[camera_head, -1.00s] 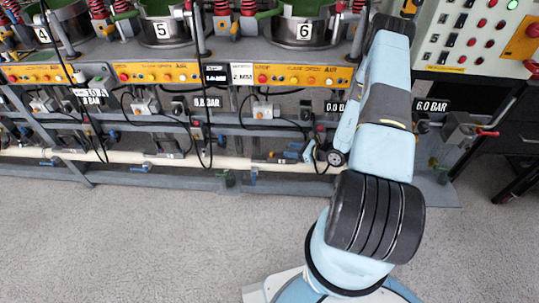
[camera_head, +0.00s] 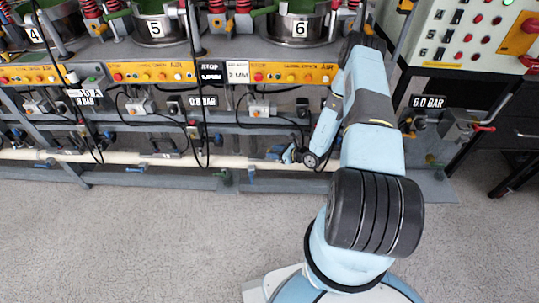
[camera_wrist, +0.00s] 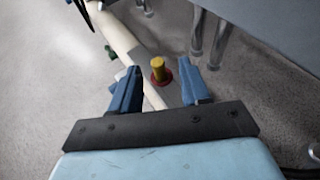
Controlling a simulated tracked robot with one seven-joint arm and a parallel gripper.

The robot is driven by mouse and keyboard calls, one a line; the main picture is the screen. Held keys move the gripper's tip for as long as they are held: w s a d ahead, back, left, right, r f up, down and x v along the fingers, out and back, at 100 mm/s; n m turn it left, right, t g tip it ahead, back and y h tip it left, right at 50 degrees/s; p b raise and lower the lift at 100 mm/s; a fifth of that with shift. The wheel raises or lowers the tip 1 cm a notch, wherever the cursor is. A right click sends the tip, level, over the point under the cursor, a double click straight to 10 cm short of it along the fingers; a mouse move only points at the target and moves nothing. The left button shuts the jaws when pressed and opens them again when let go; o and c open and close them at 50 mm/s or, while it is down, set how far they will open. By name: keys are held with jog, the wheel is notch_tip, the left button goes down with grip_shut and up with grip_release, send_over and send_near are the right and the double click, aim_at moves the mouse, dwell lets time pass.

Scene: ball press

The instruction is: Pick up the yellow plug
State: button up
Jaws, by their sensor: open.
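In the wrist view the yellow plug (camera_wrist: 158,68) is a short upright yellow cylinder. It rises from a red ring (camera_wrist: 161,78) on a grey part beside the cream pipe. My gripper (camera_wrist: 166,80) is open, with one blue finger to the left of the plug and one to the right. The plug appears between the fingertips in the picture, and I cannot tell how far ahead of them it is. No contact shows. In the head view my gripper (camera_head: 287,152) is small and low at the front of the machine, by the pipe; the plug cannot be made out there.
The cream pipe (camera_wrist: 115,30) runs along the machine's low front, with blue-handled valves on it in the head view. Grey metal legs (camera_wrist: 208,35) stand beyond my right finger. A grey beam (camera_head: 270,125) and hanging black cables are above my gripper. Carpet (camera_head: 130,240) in front is clear.

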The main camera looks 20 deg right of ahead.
jog(key=x, duration=0.5)
jog(key=shift+a+r, duration=0.15)
jog(key=shift+a, duration=0.05)
grip_shut()
